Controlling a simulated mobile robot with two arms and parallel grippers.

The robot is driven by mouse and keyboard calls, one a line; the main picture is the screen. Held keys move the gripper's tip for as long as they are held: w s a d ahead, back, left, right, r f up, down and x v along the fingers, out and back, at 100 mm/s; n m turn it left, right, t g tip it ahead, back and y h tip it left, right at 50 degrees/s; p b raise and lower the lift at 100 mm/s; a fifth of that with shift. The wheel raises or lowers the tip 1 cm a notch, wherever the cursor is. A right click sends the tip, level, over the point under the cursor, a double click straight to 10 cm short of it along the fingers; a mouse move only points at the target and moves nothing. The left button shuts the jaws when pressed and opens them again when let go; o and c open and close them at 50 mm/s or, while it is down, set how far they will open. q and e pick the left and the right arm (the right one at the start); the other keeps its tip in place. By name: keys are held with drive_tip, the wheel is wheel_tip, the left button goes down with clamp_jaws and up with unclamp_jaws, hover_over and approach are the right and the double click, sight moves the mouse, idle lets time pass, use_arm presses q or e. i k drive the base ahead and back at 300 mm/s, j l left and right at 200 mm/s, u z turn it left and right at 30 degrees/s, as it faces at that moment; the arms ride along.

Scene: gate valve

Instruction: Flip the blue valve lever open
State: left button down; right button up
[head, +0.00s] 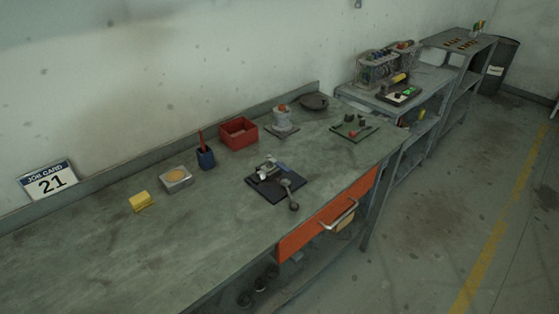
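The valve (267,171) is a small grey fitting mounted on a dark square plate (294,180), which lies on the workbench near its front edge. A small bluish part, which looks like the lever (283,167), shows at the right of the fitting. Its exact angle is too small to tell. A grey rod with a rounded end (293,205) reaches over the plate's front edge; I cannot tell whether it belongs to the valve. Neither of my grippers shows in the head view.
On the workbench (150,255) stand a yellow block (140,201), a grey tin (175,179), a blue cup (206,159), a red bin (238,134) and a green board (354,128). An orange drawer (318,222) is below the front edge. The bench's left part is clear.

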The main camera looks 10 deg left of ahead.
sight(278, 163)
drive_tip(key=j+z, duration=0.2)
drive_tip(key=z, duration=0.15)
drive_tip(key=k+j+z, duration=0.1)
drive_tip(key=z, duration=0.3)
drive_tip(key=k+j+z, duration=0.15)
drive_tip(key=j+z, duration=0.2)
